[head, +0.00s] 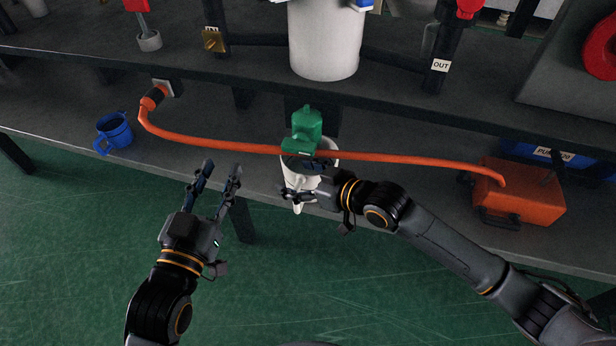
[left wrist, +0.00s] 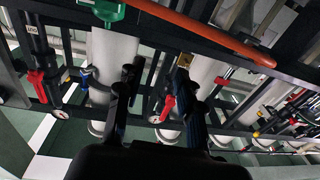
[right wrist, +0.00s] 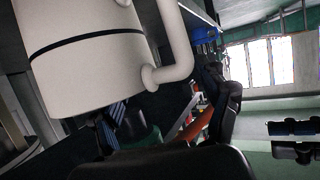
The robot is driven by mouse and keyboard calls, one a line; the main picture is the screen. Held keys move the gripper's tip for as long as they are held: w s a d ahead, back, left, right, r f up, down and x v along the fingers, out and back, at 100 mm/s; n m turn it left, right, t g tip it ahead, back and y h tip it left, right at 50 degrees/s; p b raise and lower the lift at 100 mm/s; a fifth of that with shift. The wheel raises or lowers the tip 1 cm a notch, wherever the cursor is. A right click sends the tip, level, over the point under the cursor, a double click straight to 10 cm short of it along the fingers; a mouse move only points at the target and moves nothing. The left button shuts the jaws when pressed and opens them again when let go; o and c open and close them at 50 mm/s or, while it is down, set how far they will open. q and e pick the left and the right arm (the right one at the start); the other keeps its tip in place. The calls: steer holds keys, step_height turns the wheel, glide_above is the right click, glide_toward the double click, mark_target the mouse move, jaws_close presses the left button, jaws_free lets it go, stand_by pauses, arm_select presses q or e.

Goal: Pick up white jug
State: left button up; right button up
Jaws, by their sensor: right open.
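The white jug (head: 328,168) stands at the front of the lower shelf, under the orange hose and below the green fitting. My right gripper (head: 300,195) overlaps its front side; it is open, and the hand hides part of the jug. Contact cannot be told. A large white round body with a dark band and a curved tube or handle (right wrist: 90,55) fills the left of the right wrist view; I cannot tell if it is the jug. My left gripper (head: 220,172) is open and empty, left of the jug; its parted fingers show in the left wrist view (left wrist: 157,100).
The orange hose (head: 230,147) crosses above the lower shelf (head: 70,100) to an orange box (head: 530,195). The green fitting (head: 304,125) is just above the jug. A white tank (head: 325,45) is on the upper shelf.

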steer(key=shift+w+a+f, duration=0.1)
steer(key=shift+w+a, duration=0.05)
steer(key=shift+a, duration=0.05)
